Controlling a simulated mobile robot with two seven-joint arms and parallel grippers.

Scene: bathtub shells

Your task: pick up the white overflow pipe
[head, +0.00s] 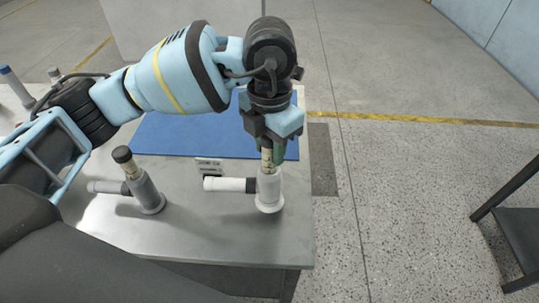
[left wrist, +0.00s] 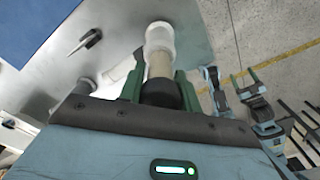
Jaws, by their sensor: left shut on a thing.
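The white overflow pipe (head: 268,194) stands upright near the right edge of the grey table, with a side branch pointing left through a dark collar.
A similar grey pipe (head: 147,192) with a black cap stands to the left on the table (head: 215,228). A blue mat (head: 185,134) lies behind, with a small dark-and-light object (head: 209,165) at its front edge. Open floor lies right of the table.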

